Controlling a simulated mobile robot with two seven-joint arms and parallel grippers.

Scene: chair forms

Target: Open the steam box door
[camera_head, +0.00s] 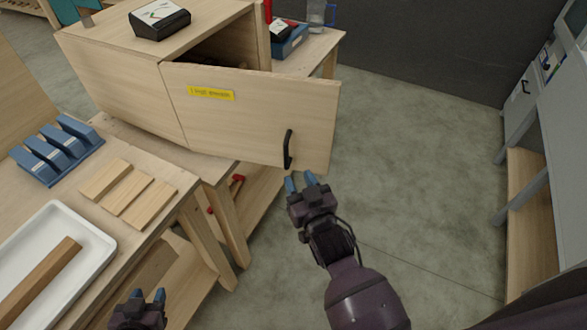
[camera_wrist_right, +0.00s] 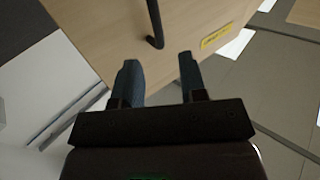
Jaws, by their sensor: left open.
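The steam box (camera_head: 110,75) is a light wooden box on a wooden bench. Its door (camera_head: 255,115) stands partly open, with a dark gap along its top edge, a yellow label (camera_head: 212,94) and a black handle (camera_head: 288,149) near its free edge. My right gripper (camera_head: 301,181) is open and empty just below the handle; in the right wrist view its fingers (camera_wrist_right: 163,85) are apart, with the handle (camera_wrist_right: 156,25) ahead and not between them. My left gripper (camera_head: 147,297) is open at the bottom edge of the head view, away from the door.
The left bench holds a white tray (camera_head: 98,262) with a wooden bar (camera_head: 40,278), flat wooden pieces (camera_head: 128,192) and a blue rack (camera_head: 58,150). A black device (camera_head: 160,20) sits on the box. The floor (camera_head: 410,170) right of the door is clear.

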